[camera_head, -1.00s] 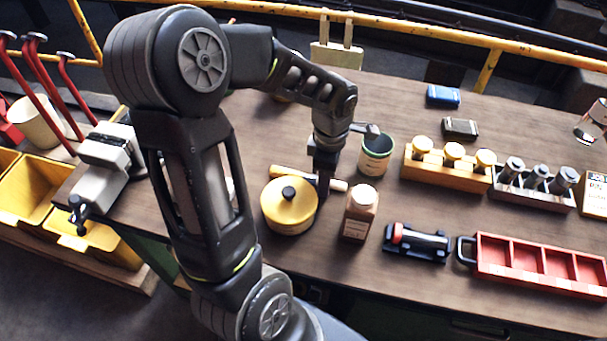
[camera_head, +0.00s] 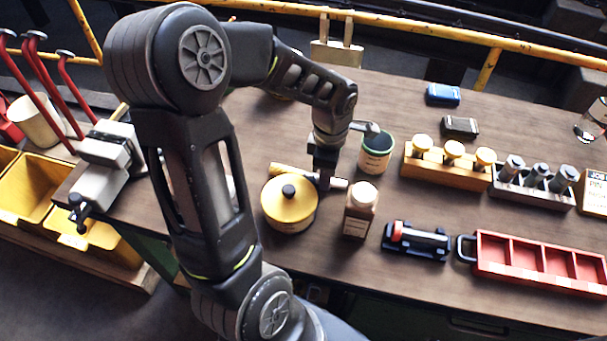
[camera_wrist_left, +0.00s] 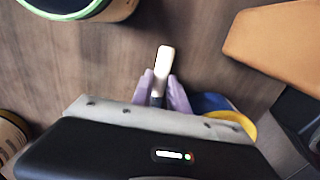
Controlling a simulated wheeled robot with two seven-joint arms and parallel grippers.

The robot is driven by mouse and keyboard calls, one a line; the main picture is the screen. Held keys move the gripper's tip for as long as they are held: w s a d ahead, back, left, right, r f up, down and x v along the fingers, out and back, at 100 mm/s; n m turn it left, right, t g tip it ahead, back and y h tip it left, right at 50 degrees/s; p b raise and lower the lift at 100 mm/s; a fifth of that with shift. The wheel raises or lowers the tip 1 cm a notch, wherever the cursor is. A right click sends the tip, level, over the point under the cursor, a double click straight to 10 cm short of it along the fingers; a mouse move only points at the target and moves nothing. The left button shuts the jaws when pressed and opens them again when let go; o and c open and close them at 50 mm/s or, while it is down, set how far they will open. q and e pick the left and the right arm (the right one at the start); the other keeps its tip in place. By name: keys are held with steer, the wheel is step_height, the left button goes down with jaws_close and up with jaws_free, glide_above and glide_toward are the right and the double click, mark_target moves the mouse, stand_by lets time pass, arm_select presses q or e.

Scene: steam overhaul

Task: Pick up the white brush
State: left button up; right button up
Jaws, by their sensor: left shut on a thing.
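The brush (camera_head: 290,174) shows in the head view as a slim rod, tan at its left end and pale at its right end. In the left wrist view, the pale end of the brush (camera_wrist_left: 164,60) sticks out between the two closed fingers (camera_wrist_left: 162,88). I cannot tell whether the brush touches the table. My right gripper is not in view.
The yellow lidded pot (camera_head: 289,212) and the white-capped bottle (camera_head: 359,212) stand close in front. A green-rimmed tin (camera_head: 375,154) stands just behind to the right. A black device (camera_head: 416,242) and a red tray (camera_head: 540,263) lie further right. The table behind is mostly clear.

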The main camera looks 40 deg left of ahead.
arm_select(q)
jaws_close()
step_height(320, 180, up, 10)
steer(key=b, duration=0.1)
stand_by(0.6)
stand_by(0.8)
